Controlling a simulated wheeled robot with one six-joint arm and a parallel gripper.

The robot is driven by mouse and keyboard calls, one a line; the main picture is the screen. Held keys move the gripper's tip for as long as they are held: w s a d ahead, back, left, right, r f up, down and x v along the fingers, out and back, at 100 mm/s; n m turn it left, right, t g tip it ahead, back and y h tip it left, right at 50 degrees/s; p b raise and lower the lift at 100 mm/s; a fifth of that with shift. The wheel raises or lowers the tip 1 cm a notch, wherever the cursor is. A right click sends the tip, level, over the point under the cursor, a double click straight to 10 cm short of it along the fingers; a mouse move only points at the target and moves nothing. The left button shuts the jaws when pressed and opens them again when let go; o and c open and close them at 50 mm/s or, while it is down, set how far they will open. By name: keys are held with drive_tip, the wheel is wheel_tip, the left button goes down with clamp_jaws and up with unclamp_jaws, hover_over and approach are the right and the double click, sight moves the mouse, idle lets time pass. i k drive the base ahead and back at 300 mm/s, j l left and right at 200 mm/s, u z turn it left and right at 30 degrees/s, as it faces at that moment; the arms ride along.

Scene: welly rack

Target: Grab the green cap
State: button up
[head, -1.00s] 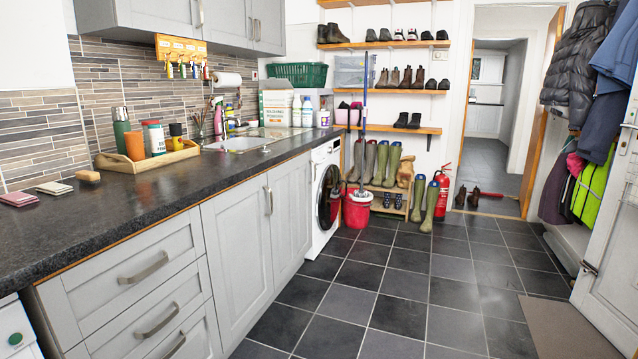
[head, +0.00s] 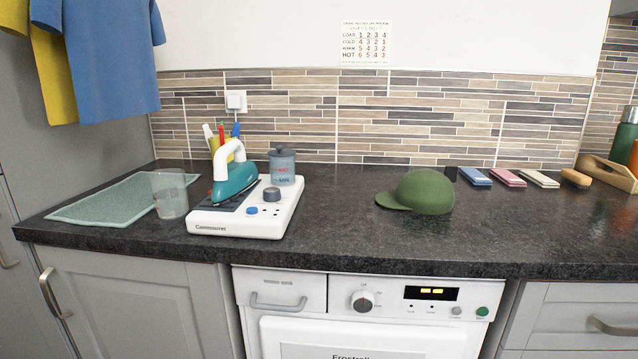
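The green cap (head: 424,192) sits on the dark worktop in the head view, a little right of the middle. Its crown is up and its brim points left. It stands above the right part of the white appliance front, with clear worktop in front of it. A small dark object (head: 451,174) is partly hidden behind its right side. My gripper is not in the head view.
An iron (head: 233,179) on a white base (head: 246,212), a lidded jar (head: 282,166), a clear cup (head: 170,194) and a green mat (head: 118,200) are left of the cap. Folded cloths (head: 507,178), a brush (head: 576,179) and a wooden tray (head: 607,172) are right.

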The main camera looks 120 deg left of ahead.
sight(424, 191)
drive_tip(key=u, duration=3.25)
